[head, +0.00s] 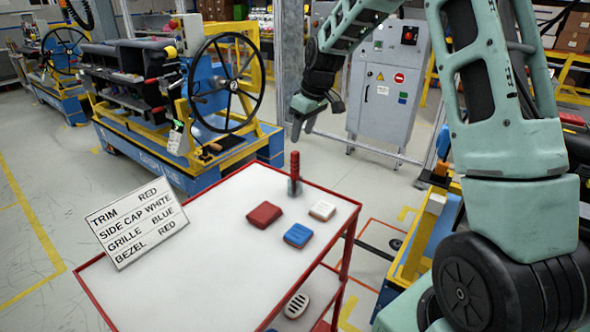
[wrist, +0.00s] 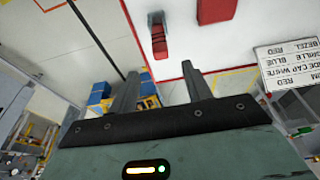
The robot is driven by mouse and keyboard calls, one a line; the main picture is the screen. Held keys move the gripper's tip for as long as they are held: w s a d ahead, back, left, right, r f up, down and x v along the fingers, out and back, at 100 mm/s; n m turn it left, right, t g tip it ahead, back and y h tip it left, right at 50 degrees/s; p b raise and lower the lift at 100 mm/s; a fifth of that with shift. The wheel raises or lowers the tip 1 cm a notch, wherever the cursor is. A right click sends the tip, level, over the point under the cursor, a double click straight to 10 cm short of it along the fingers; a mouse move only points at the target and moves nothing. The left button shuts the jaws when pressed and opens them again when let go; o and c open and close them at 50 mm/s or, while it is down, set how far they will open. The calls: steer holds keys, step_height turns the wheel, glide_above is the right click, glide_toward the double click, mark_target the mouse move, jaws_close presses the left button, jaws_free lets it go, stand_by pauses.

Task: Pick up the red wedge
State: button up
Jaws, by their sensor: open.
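A narrow red piece (head: 295,164), which I take for the red wedge, stands upright in a small grey holder (head: 294,187) near the table's far corner. In the wrist view the red wedge (wrist: 159,44) appears beyond and above the fingertips, with the holder (wrist: 155,18) at its end. My gripper (head: 304,134) hangs above and beyond the table's far edge, apart from the wedge. In the wrist view my gripper (wrist: 160,70) is open, with nothing between its fingers.
The white table (head: 215,260) has a red rim. A slotted white part (head: 296,305) lies on the lower shelf. The table's middle is clear.

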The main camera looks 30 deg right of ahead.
mark_target(296, 152)
steer(key=p+x, duration=0.3)
steer(key=x, duration=0.8)
steer(key=shift+a+r, duration=0.1)
steer(key=c, duration=1.1)
